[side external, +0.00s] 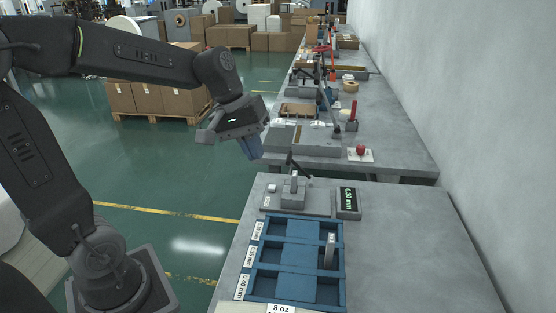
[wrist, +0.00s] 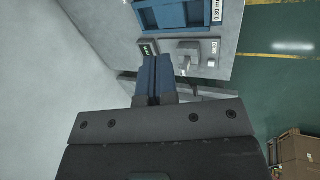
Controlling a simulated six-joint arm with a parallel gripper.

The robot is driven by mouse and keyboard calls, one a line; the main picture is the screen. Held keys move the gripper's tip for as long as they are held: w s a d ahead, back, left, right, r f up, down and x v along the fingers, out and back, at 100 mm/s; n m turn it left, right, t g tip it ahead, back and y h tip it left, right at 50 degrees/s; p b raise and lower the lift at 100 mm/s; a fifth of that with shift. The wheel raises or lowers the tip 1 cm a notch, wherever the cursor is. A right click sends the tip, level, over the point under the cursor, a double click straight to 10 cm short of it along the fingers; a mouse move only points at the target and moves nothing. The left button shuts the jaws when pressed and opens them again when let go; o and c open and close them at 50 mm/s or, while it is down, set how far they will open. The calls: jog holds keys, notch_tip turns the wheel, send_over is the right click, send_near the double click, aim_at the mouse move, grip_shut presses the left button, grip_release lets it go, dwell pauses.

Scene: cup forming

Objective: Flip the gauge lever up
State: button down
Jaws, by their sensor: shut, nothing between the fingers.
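The gauge (side external: 295,193) is a grey block on a flat grey base at the far end of the near table. Its dark lever (side external: 297,166) sticks out above the block at a slant. A dark display (side external: 348,200) with green digits, seemingly 0.30 mm, stands at its right.
A second bench (side external: 400,150) with tools and a red-handled item lies beyond. The table's right side is clear.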

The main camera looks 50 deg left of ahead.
jog(key=w+a+f+n+t+h, duration=0.1)
jog(key=w+a+f+n+h, duration=0.15)
jog(key=w+a+n, duration=0.35)
jog(key=w+a+f+n+h, duration=0.2)
jog(key=w+a+f+n, duration=0.15)
jog(key=w+a, duration=0.35)
jog(key=a+f+n+t+h, duration=0.1)
jog(key=a+f+n+t, duration=0.1)
jog(key=a+f+n, duration=0.2)
jog(key=a+f+n+t, duration=0.3)
jog(key=a+f+n, duration=0.2)
jog(key=a+f, duration=0.5)
jog(key=a, duration=0.4)
jog(key=shift+w+a+t+h, duration=0.25)
jog(key=shift+a+t+h, duration=0.05)
jog(key=shift+a+h, duration=0.1)
jog(key=shift+n, duration=0.25)
